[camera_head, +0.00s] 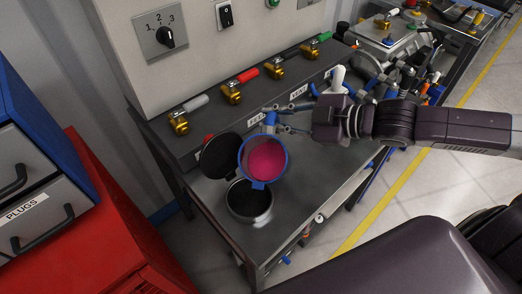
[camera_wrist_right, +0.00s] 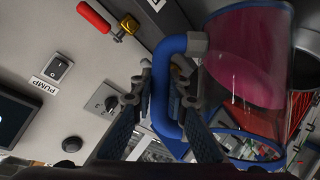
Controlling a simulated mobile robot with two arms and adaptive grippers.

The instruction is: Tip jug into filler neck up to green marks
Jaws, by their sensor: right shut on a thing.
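The clear jug (camera_head: 264,158) has a blue rim and handle and holds pink liquid. It is above and just behind the filler neck (camera_head: 250,203), with its spout over the neck's far edge. My right gripper (camera_head: 274,121) is shut on its blue handle; the right wrist view shows the handle (camera_wrist_right: 165,95) between the fingers and the pink liquid (camera_wrist_right: 250,50) in the jug. The neck is a dark round opening with a metal collar, and its black lid (camera_head: 220,156) stands open. No stream is visible. I cannot make out green marks. My left gripper is out of view.
Several brass valves with coloured levers (camera_head: 234,91) line the panel behind the bench (camera_head: 310,185). A red cabinet (camera_head: 110,225) and blue drawer unit (camera_head: 35,150) stand at left. A cluttered second bench (camera_head: 400,40) is at back right. Floor at right is clear.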

